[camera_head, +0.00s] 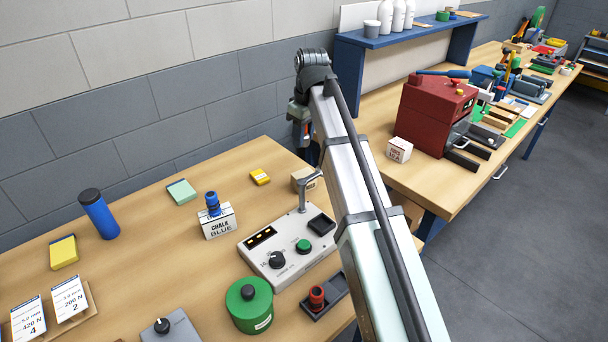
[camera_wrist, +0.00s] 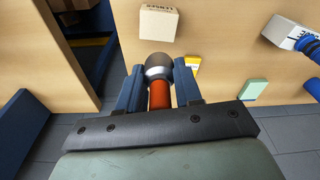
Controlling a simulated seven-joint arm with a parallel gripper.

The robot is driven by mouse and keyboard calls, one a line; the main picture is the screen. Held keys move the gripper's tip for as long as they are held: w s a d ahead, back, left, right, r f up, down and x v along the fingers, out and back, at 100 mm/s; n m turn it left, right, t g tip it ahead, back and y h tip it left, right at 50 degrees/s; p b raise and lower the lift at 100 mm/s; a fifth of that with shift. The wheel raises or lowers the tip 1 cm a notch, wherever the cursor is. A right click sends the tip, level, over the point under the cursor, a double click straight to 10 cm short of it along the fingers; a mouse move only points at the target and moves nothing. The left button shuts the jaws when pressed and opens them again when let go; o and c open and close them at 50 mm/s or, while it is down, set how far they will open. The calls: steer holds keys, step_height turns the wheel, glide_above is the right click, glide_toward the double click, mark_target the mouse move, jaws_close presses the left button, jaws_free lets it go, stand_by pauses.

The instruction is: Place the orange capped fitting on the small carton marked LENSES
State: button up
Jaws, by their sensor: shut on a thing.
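My gripper (camera_wrist: 160,92) is shut on the orange capped fitting (camera_wrist: 159,95), seen in the wrist view. The fitting has an orange body, a pale band and a dark brown rounded cap pointing away from the wrist. The small LENSES carton (camera_wrist: 158,23) is a light tan box on the bench, above the fitting in the wrist view and apart from it. In the head view the carton (camera_head: 299,178) is partly hidden behind the tester's lever.
A yellow block (camera_head: 260,177) lies left of the carton. The grey tester (camera_head: 262,262) with its raised lever (camera_head: 308,188) stands in front. The CHALK BLUE carton (camera_head: 218,222) carries a blue fitting (camera_head: 212,203). A gap separates this bench from the one with the red machine (camera_head: 425,115).

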mark_target(302, 173)
steer(key=shift+f+n, duration=0.1)
steer(key=shift+n, duration=0.3)
steer(key=shift+f, duration=4.9)
steer(key=shift+f, duration=0.1)
steer(key=o, duration=1.1)
steer(key=shift+c, duration=0.2)
steer(key=r, duration=0.4)
steer(key=d+r, duration=0.1)
steer(key=r, duration=0.7)
steer(key=shift+s+d, duration=0.15)
steer(key=shift+s, duration=0.25)
